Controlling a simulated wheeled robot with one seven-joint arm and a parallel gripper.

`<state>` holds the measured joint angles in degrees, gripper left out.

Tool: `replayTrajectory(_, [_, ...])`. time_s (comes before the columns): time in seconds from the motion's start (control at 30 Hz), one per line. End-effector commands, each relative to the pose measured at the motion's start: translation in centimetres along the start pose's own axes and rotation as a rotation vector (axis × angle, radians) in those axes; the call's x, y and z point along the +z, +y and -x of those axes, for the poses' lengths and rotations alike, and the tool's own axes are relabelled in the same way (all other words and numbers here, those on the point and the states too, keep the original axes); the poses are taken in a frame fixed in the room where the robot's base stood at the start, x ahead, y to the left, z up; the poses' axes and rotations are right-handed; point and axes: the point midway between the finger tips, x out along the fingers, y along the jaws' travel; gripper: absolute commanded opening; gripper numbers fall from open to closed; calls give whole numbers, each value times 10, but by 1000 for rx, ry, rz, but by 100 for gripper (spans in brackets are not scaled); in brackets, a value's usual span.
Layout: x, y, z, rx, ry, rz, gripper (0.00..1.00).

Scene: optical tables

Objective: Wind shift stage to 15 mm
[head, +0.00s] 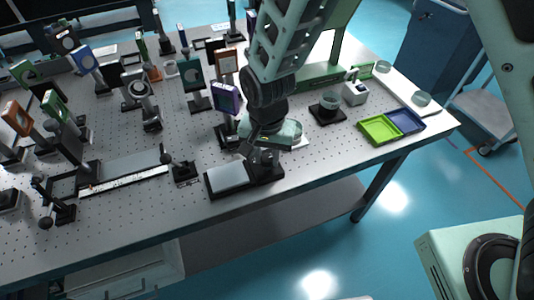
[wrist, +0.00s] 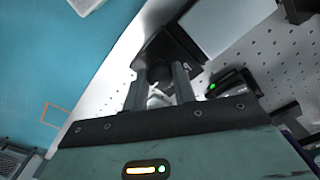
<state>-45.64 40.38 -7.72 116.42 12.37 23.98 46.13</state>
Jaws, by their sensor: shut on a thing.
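The shift stage is a low black unit with a pale grey top plate (head: 228,176), near the front edge of the optical table. My gripper (head: 262,156) points down over the dark block at the right end of this unit. In the wrist view, the pale plate (wrist: 212,22) and the dark block (wrist: 168,48) lie just beyond my gripper (wrist: 161,88). Its two fingers are shut on a small part, apparently the stage's knob (wrist: 156,98), which is mostly hidden between them. No millimetre reading on the stage is legible.
A long rail with a white scale strip (head: 124,181) lies to the left. Several mounted optics stand close together behind it. A green tray (head: 379,129) and a blue tray (head: 406,121) lie at the right. A small black device with a green light (wrist: 232,86) is beside my gripper.

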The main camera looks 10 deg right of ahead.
Motion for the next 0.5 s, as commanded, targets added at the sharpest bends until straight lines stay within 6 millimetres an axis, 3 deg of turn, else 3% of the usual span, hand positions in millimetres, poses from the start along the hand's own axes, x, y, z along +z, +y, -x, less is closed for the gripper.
replayTrajectory(0.1, [-1,-1,1,-2,2,0,4])
replayTrajectory(0.13, [-1,-1,1,-2,2,0,29])
replayTrajectory(0.2, [-1,-1,1,-2,2,1,49])
replayTrajectory(0.5, [0,0,1,-1,1,1,49])
